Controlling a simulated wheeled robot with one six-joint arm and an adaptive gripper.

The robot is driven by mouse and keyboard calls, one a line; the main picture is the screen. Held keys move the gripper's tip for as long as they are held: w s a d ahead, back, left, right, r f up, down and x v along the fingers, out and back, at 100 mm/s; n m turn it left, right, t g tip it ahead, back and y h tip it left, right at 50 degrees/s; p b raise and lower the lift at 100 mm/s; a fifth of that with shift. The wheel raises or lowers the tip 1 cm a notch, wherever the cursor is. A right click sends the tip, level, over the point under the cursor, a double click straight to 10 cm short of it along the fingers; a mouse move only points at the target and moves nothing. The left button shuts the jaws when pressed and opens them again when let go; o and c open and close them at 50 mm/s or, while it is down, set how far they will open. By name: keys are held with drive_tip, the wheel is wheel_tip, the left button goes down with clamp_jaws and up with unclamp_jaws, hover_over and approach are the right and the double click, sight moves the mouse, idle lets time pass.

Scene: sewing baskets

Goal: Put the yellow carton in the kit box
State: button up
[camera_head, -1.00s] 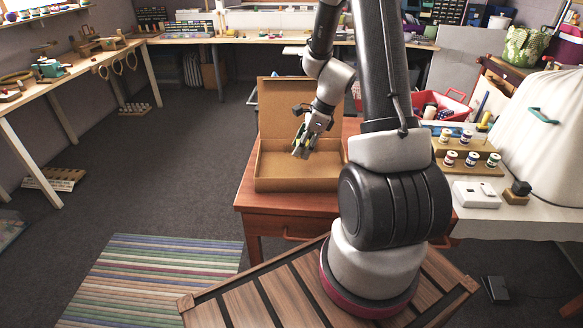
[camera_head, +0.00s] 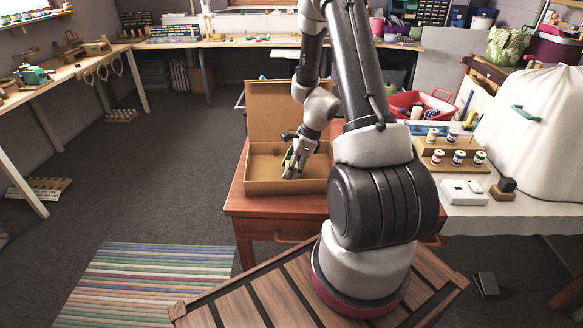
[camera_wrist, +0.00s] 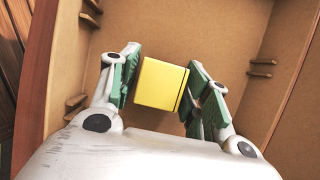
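The yellow carton (camera_wrist: 160,84) sits between the green finger pads of my gripper (camera_wrist: 162,88) in the wrist view. The kit box also fills the wrist view (camera_wrist: 225,35) around the carton. I cannot tell whether the carton touches the box floor. My arm hides the box's right side in the head view.
The box stands on a reddish wooden table (camera_head: 240,203), with its lid (camera_head: 275,110) raised at the back. To the right are a wooden rack of thread spools (camera_head: 455,165), a red basket (camera_head: 415,98) and a white-covered machine (camera_head: 530,140). The box floor around the carton looks clear.

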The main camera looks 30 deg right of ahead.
idle(0.3)
drive_tip(key=s+r+n, duration=0.2)
drive_tip(key=r+n, duration=0.1)
drive_tip(key=r, duration=0.7)
drive_tip(key=s+r+n, duration=0.2)
drive_tip(key=s+r, duration=0.1)
drive_tip(key=r, duration=0.6)
drive_tip(key=s+a+r+n+h, duration=0.1)
drive_tip(key=s+r+n, duration=0.4)
drive_tip(key=s+n, duration=0.1)
drive_tip(key=s+a+r+n+t+h, duration=0.1)
drive_tip(key=s+a+r+n, duration=0.1)
drive_tip(key=s+r+n, duration=0.3)
drive_tip(key=s+a+r+n+t+h, duration=0.1)
drive_tip(key=s+a+r+n+h, duration=0.1)
drive_tip(key=s+r+n, duration=0.3)
drive_tip(key=shift+s+n, duration=1.1)
drive_tip(key=shift+n, duration=0.3)
